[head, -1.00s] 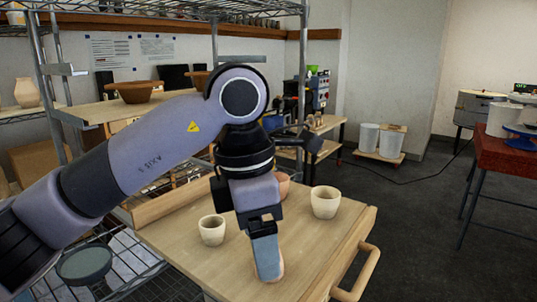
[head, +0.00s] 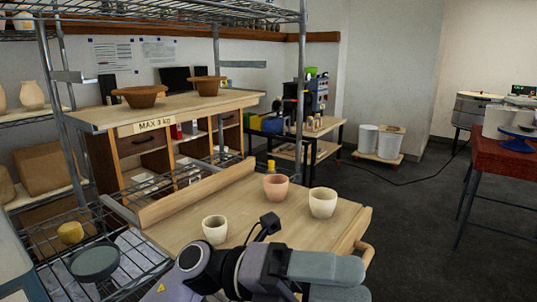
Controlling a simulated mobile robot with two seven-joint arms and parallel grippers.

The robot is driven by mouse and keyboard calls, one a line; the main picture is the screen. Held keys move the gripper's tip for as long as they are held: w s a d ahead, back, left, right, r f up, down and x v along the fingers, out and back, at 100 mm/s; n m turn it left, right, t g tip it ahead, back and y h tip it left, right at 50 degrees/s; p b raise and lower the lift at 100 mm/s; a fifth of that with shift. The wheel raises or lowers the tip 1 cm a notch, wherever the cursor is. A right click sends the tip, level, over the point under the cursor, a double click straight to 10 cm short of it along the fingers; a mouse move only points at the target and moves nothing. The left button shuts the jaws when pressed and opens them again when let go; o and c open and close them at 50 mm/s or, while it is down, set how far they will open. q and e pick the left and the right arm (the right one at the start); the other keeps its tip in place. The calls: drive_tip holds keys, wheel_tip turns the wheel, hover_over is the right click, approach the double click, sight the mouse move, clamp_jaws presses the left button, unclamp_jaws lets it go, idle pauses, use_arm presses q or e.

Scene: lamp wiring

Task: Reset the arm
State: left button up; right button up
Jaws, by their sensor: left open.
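My left arm is folded low at the bottom middle of the head view, in front of the wooden cart top (head: 185,222). My left gripper (head: 354,281) points right near the bottom edge. Its jaws are open, and I see nothing held between them. One grey finger shows clearly and the other is partly hidden below it. My right gripper is out of view.
On the cart top stand a small cream cup (head: 215,229), a pinkish cup (head: 276,187) and a larger cream cup (head: 322,202). A wire shelf (head: 125,262) is at the left. A red table (head: 502,160) stands at the right. Dark floor between is open.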

use_arm(q)
drive_tip(key=w+a+f+n+t+y+p, duration=0.1)
drive_tip(key=w+a+f+n+t+y, duration=0.35)
drive_tip(key=n+t, duration=1)
drive_tip(key=w+a+f+n+t+y+p, duration=0.15)
drive_tip(key=w+a+f+n+t, duration=0.35)
drive_tip(key=a+f+n+t, duration=0.95)
drive_tip(key=s+a+f+n+g+y, duration=0.4)
drive_tip(key=s+f+n+g+y, duration=0.1)
drive_tip(key=s+f+n, duration=0.2)
drive_tip(key=s+a+f+n+g+y, duration=0.5)
drive_tip(key=s+f, duration=0.4)
drive_tip(key=f, duration=0.3)
drive_tip(key=shift+a+f+n+g+y, duration=0.15)
drive_tip(key=shift+n+g+y, duration=0.4)
drive_tip(key=shift+n, duration=0.55)
